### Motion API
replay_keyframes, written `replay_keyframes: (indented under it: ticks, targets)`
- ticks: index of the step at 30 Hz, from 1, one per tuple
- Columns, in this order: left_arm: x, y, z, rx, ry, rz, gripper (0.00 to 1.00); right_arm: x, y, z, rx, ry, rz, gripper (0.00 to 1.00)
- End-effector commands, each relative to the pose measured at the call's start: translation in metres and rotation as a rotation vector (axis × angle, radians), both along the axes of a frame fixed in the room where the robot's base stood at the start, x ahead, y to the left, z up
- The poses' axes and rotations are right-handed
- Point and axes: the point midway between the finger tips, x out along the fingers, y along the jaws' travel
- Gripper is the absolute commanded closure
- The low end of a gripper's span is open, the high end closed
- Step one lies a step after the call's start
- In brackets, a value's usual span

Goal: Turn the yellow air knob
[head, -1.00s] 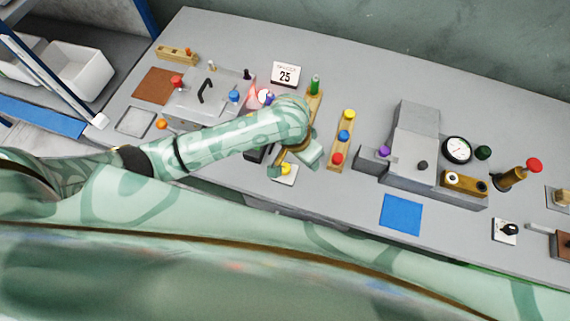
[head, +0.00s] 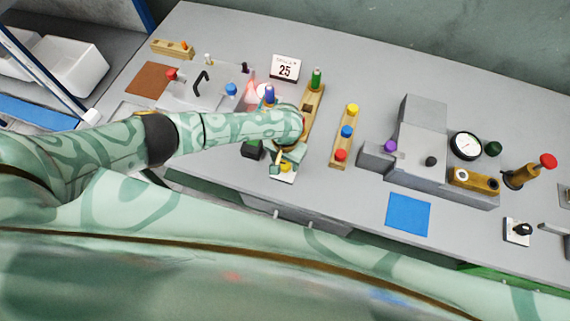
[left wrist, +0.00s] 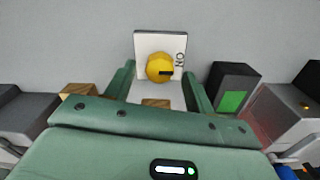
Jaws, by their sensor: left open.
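The yellow air knob (left wrist: 160,68) is round with a dark pointer mark and sits on a white plate (left wrist: 148,42) marked "ON". In the left wrist view the pointer faces right, toward the "ON" lettering. In the head view the knob (head: 285,167) shows at the bench's front, partly covered by my gripper. My left gripper (head: 283,165) is open and empty, with its fingers over the plate. In the left wrist view its two fingers (left wrist: 158,88) stand apart on either side, below the knob in the picture. Contact with the knob cannot be seen. My right gripper is not in view.
A black box with a green face (left wrist: 232,92) stands right of the plate in the wrist view. Wooden strips with coloured knobs (head: 342,140) and a grey press (head: 418,150) stand to the right. A blue mat (head: 408,214) lies at the front edge.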

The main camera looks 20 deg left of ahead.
Motion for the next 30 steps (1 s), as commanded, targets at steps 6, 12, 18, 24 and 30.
replay_keyframes:
  ticks: [6, 12, 18, 24, 30]
  targets:
    - [0.0005, -0.0004, -0.0170, -0.001, -0.002, 0.000, 0.46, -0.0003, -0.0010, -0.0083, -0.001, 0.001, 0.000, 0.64]
    - [0.0006, -0.0003, -0.0170, -0.001, -0.002, 0.000, 0.46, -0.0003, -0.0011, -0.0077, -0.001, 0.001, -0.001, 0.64]
    - [0.0005, -0.0002, -0.0169, -0.001, -0.002, 0.000, 0.85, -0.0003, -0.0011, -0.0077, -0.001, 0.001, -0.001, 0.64]
    - [0.0004, -0.0003, -0.0167, -0.001, -0.001, -0.002, 0.91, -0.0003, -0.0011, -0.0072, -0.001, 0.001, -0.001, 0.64]
    - [-0.0001, -0.0002, -0.0153, -0.001, 0.000, -0.039, 0.91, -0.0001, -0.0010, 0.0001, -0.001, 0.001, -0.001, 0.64]
